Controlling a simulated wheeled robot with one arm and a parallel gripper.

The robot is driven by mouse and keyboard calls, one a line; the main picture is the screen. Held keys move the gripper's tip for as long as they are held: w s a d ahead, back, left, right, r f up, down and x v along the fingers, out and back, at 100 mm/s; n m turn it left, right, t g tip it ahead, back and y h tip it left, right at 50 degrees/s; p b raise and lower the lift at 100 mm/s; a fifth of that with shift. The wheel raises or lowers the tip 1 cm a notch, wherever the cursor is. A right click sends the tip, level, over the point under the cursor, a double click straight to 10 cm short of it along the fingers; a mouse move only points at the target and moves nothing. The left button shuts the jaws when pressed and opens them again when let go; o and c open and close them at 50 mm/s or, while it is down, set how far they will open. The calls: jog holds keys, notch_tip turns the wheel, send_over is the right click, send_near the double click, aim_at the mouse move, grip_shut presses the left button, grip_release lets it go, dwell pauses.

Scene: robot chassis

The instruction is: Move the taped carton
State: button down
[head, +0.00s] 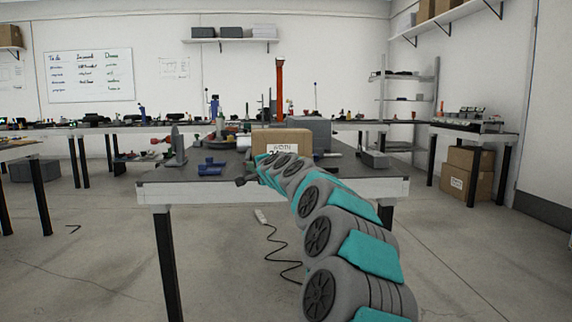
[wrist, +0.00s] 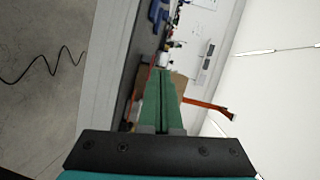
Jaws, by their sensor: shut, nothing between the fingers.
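A brown carton (head: 281,137) with a white printed label stands upright on the dark-topped table. My arm hides its lower part in the head view. In the wrist view, which is turned on its side, part of the brown carton (wrist: 179,83) shows behind my fingers. I cannot make out tape on the carton.
A grey box (head: 314,131) stands behind the carton, with an orange post (head: 280,85) near it. Blue parts (head: 211,166) and a grey stand (head: 177,148) lie to the left. More cartons (head: 458,184) are stacked under the right bench. A black cable (head: 283,262) lies on the floor.

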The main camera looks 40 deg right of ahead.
jog(key=s+d+m+h, duration=0.2)
jog(key=d+m+h, duration=0.3)
jog(key=d, duration=1)
send_near(286, 152)
jog(key=shift+p+v, duration=0.4)
jog(key=shift+v, duration=0.35)
jog(key=shift+w+d, duration=0.1)
jog(key=shift+w, duration=0.15)
jog(key=shift+w+d+p, duration=0.25)
jog(key=shift+w+p, duration=0.25)
jog(key=shift+w, duration=0.15)
jog(key=shift+w+d+p, duration=0.35)
jog(key=shift+w+p, duration=0.05)
jog(key=shift+w, duration=0.35)
jog(key=p+x, duration=0.4)
jog(key=shift+d+p, duration=0.1)
jog(key=shift+p, duration=0.3)
jog(key=shift+w+d+f+p, duration=0.1)
jog(key=shift+w+p, duration=0.2)
jog(key=shift+p, duration=0.05)
